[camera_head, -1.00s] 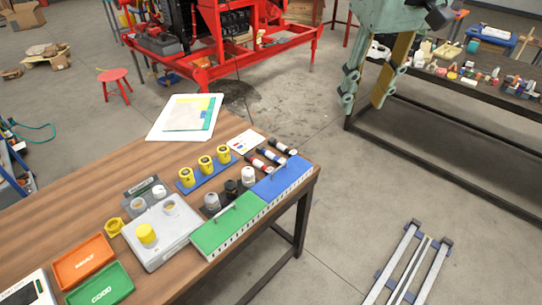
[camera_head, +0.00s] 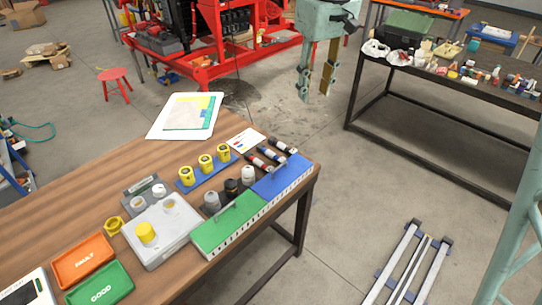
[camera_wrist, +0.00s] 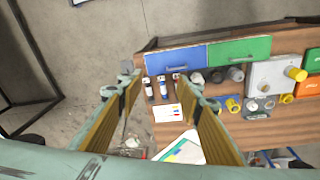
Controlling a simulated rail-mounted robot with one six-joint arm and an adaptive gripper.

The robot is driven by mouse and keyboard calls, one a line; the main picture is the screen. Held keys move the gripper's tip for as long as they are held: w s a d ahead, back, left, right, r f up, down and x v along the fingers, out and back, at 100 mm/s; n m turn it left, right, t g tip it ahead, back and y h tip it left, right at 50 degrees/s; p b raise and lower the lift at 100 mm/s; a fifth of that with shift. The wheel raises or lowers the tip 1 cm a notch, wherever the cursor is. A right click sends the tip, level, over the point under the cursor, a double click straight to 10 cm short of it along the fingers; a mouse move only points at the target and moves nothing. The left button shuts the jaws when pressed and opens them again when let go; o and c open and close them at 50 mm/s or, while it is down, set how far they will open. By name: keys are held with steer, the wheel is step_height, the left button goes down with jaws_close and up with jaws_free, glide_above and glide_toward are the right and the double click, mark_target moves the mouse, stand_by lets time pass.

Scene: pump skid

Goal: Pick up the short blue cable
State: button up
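Three short cylindrical pieces with pale ends lie side by side behind the blue box at the table's right end; the blue one (camera_head: 270,156) is between a red one (camera_head: 256,162) and a black one (camera_head: 283,146). The blue piece also shows in the wrist view (camera_wrist: 163,89), framed between my fingers. I take it for the short blue cable, though its small size hides detail. My gripper (camera_head: 315,92) is open and empty, in the air beyond the table's far right corner. In the wrist view, its fingers (camera_wrist: 161,80) are wide apart, touching nothing.
The blue box (camera_head: 283,177) and green box (camera_head: 228,224), both with handles, line the table's front edge. A white card (camera_head: 246,139) lies behind the cables. Yellow parts stand on a blue strip (camera_head: 187,184) to the left. A dark workbench (camera_head: 440,84) stands apart at right.

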steer(key=w+a+f+n, duration=0.1)
steer(key=w+a+f, duration=0.3)
steer(key=f, duration=0.4)
steer(key=w+a+f+n+g, duration=0.1)
steer(key=w+a+f, duration=0.3)
steer(key=w+f, duration=0.3)
steer(key=w+a+f+n, duration=0.1)
steer(key=w+a+f, duration=0.3)
steer(key=f, duration=0.5)
steer(key=shift+w+a+f+n, duration=0.15)
steer(key=shift+w+a+n, duration=0.2)
steer(key=shift+w, duration=0.7)
steer(key=shift+f, duration=0.1)
steer(key=b, duration=0.2)
glide_above(271, 152)
steer(key=shift+f, duration=4.2)
steer(key=shift+f, duration=0.1)
steer(key=shift+f+b, duration=0.3)
steer(key=shift+f, duration=2.2)
steer(key=shift+c, duration=0.7)
steer(key=c, duration=0.7)
